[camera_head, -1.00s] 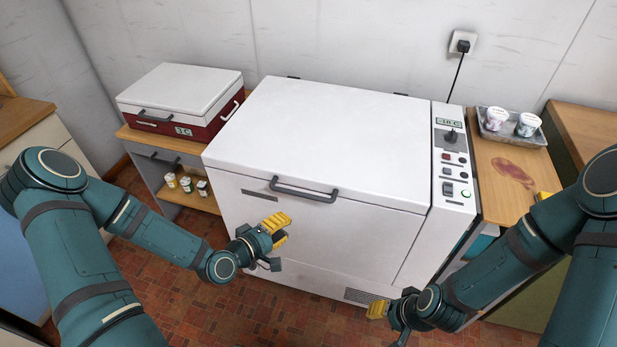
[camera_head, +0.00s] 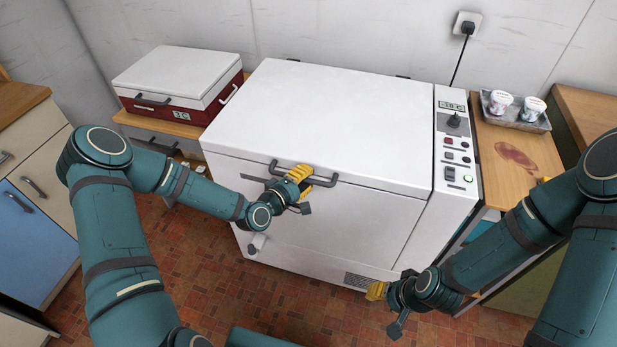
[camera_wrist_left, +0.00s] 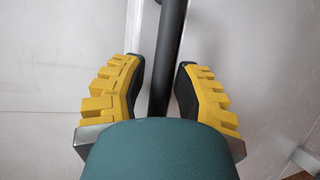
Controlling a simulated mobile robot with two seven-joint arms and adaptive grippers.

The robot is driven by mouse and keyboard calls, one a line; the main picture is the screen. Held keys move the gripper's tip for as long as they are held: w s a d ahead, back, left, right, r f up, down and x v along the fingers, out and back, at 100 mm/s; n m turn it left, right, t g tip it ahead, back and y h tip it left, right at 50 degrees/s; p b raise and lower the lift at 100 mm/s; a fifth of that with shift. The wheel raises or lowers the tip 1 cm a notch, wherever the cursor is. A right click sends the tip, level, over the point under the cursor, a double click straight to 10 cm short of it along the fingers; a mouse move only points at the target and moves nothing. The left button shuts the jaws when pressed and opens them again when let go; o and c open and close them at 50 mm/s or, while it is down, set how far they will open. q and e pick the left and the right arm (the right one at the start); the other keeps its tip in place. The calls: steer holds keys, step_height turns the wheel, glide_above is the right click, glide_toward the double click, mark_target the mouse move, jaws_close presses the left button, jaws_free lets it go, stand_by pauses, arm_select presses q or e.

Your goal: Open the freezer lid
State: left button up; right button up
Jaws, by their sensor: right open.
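The white chest freezer has a flat lid (camera_head: 330,120), which is closed. A dark bar handle (camera_head: 318,181) sits at the lid's front edge. My right gripper (camera_head: 380,291) is open and empty, low in front of the freezer's right side, away from the handle.
A control panel (camera_head: 455,150) is on the freezer's right. A red and white cooler box (camera_head: 178,85) stands on a side table at left. A metal tray (camera_head: 515,112) with two tubs is on the right table. Tiled floor (camera_head: 290,310) lies open in front.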

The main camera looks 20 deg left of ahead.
arm_select(q)
steer(key=shift+w+d+f, duration=0.1)
steer(key=shift+w+d, duration=0.2)
steer(key=shift+w, duration=0.35)
steer(key=shift+c, duration=0.2)
jaws_close()
